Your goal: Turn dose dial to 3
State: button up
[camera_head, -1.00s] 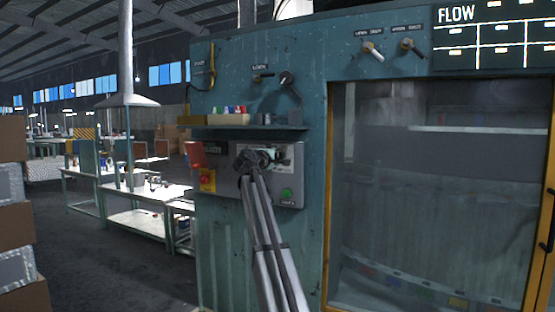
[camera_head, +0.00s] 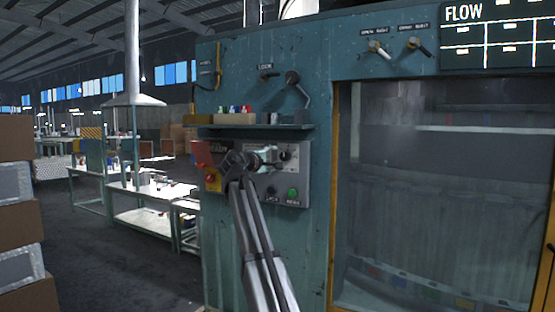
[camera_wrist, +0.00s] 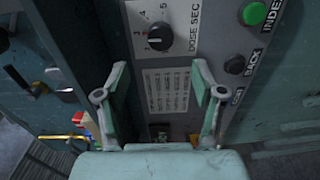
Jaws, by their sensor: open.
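In the head view the dial (camera_head: 286,155) shows on the grey control panel (camera_head: 297,175). My gripper (camera_head: 270,154) is just left of the dial there. In the wrist view my gripper (camera_wrist: 160,80) is open, its fingers wide apart and empty, with the dial beyond the fingertips, not touched.
A green button (camera_wrist: 254,13) labelled "INDEX" and a black button (camera_wrist: 234,65) labelled "BACK" sit beside the dial. A shelf (camera_head: 255,127) with small items is above the panel. A red flap (camera_head: 202,153) and a red-and-yellow stop button (camera_head: 210,180) are at left.

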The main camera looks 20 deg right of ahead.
jog(key=shift+v, duration=1.2)
